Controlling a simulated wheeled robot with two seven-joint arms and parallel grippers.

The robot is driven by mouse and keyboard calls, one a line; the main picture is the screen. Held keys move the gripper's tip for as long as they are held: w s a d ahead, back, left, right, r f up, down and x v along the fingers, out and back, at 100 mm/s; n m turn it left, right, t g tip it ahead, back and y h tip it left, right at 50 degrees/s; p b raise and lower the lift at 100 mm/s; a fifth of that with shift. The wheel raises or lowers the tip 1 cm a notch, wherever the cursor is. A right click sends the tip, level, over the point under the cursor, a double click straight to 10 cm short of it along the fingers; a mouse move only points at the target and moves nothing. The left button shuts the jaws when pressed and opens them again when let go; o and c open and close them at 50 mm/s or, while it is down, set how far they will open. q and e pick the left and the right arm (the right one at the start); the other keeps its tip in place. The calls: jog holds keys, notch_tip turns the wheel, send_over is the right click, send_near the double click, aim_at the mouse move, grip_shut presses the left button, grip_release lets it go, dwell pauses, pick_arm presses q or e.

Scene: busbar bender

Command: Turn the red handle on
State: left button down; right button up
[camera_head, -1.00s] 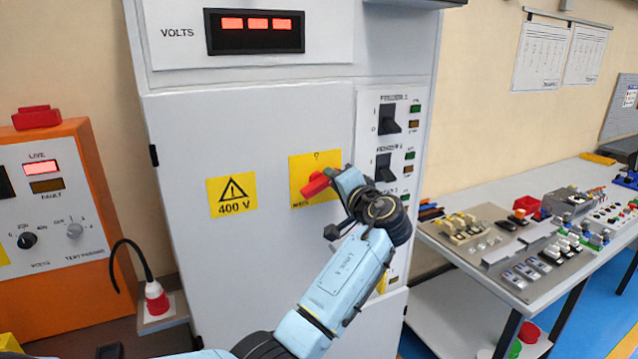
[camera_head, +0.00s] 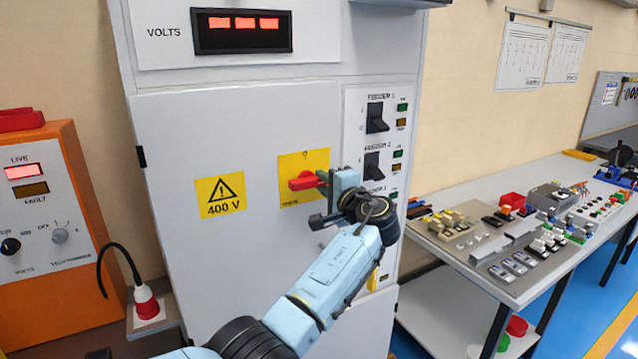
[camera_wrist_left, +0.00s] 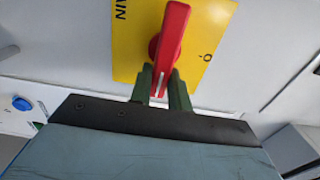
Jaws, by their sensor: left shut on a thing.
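The red handle (camera_head: 306,181) sits on a yellow plate (camera_head: 290,163) on the grey cabinet door and lies about level in the head view. In the left wrist view the red handle (camera_wrist_left: 171,38) stands out from the yellow plate (camera_wrist_left: 128,50), tilted a little. My left gripper (camera_head: 325,186) is at the handle's right end. In the left wrist view its two green fingers (camera_wrist_left: 161,86) are shut on the handle's near end, one on each side. My right gripper is in neither view.
The grey cabinet (camera_head: 230,120) has a lit red voltage display (camera_head: 243,32) above and black feeder switches (camera_head: 377,118) at right. An orange test unit (camera_head: 45,225) stands at left. A bench (camera_head: 470,275) with several components is at right.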

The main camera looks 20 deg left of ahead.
pick_arm(q)
jog(key=c, duration=1.3)
grip_release()
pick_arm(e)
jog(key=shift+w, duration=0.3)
pick_arm(q)
jog(key=b+v, duration=0.2)
jog(key=v, duration=1.1)
jog(key=shift+s+d+b, duration=0.1)
jog(key=shift+s+b, duration=0.05)
jog(key=shift+b, duration=0.25)
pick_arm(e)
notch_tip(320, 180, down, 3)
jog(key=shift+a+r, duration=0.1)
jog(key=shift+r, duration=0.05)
